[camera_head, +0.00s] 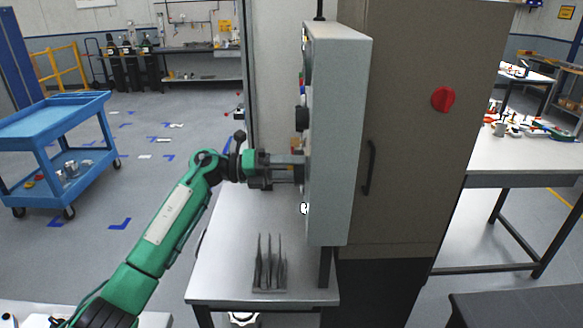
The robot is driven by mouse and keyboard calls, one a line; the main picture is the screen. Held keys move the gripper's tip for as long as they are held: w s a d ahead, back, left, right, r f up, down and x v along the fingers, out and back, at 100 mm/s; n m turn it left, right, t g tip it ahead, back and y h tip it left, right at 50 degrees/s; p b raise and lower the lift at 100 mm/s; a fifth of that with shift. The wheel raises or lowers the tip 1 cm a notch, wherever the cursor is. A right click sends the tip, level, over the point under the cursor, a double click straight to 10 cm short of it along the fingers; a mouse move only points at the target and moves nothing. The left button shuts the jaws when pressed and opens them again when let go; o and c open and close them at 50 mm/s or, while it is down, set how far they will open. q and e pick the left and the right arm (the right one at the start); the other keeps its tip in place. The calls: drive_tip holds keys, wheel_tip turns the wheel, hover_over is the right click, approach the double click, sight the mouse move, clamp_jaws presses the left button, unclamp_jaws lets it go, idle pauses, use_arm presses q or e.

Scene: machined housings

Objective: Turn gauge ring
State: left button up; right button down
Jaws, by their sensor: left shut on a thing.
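A grey panel box (339,140) stands upright over the small table, seen nearly edge-on, so its front face with the gauge ring is mostly hidden. My left gripper (299,171) reaches in from the left and meets that front face. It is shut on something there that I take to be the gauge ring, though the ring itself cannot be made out. Dark knobs (301,119) stick out from the same face above the gripper. My right gripper is not in view.
The small table (222,270) carries a rack of dark upright tools (269,272) below the gripper. A brown cabinet (425,120) with a red knob (443,99) stands right behind the box. A blue cart (55,117) is at left, with open floor between.

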use_arm(q)
drive_tip(key=shift+n, duration=1.1)
drive_tip(key=o, duration=1)
drive_tip(key=shift+a, duration=0.1)
